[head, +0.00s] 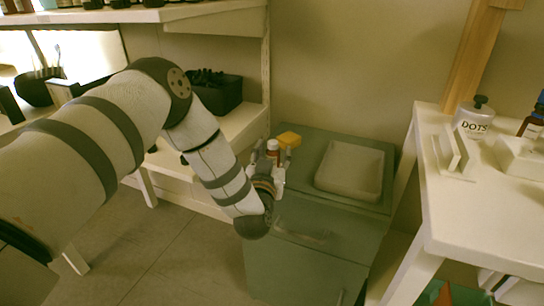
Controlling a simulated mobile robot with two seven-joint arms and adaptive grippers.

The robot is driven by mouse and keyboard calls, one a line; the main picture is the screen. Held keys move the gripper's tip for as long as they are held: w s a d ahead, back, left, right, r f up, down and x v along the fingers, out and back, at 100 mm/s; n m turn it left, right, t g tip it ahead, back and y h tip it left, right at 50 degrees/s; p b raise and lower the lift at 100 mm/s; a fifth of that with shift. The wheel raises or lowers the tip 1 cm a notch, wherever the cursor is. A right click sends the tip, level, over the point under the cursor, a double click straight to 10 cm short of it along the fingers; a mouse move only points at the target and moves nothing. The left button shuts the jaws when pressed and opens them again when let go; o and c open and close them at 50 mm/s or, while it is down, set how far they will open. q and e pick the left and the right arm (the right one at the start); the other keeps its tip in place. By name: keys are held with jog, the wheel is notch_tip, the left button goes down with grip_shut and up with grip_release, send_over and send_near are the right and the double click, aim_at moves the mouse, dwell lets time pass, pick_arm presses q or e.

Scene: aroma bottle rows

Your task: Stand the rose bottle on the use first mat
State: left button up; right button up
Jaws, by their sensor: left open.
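My left gripper (268,167) is over the left edge of a grey-green cabinet top, with its fingers apart. A small bottle with a red and white top (273,147) shows between or just behind the fingers; I cannot tell whether they touch it. Its label is not readable, so I cannot tell if it is the rose bottle. The gripper hides its lower part. No mat marked use first can be made out. My right gripper is not in view.
The cabinet (310,215) carries a shallow beige tray (350,171) and a yellow block (289,139). A white table at right holds a DOTS jar (474,120), white stands and a brown bottle (533,124). White shelving with a black bin (216,92) stands at left.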

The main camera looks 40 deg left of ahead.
pick_arm(q)
jog(key=p+v, duration=0.1)
jog(key=v, duration=1.1)
jog(key=s+d+f+m+g+h, duration=0.2)
jog(key=s+d+f+g+h, duration=0.25)
jog(key=s+f, duration=0.6)
jog(key=s+d+f+m+g+h, duration=0.25)
jog(key=s+d+f+g, duration=0.2)
jog(key=s+f, duration=0.6)
jog(key=s+g, duration=1.3)
jog(key=s, duration=1.8)
jog(key=shift+s+h, duration=0.25)
jog(key=shift+h, duration=0.15)
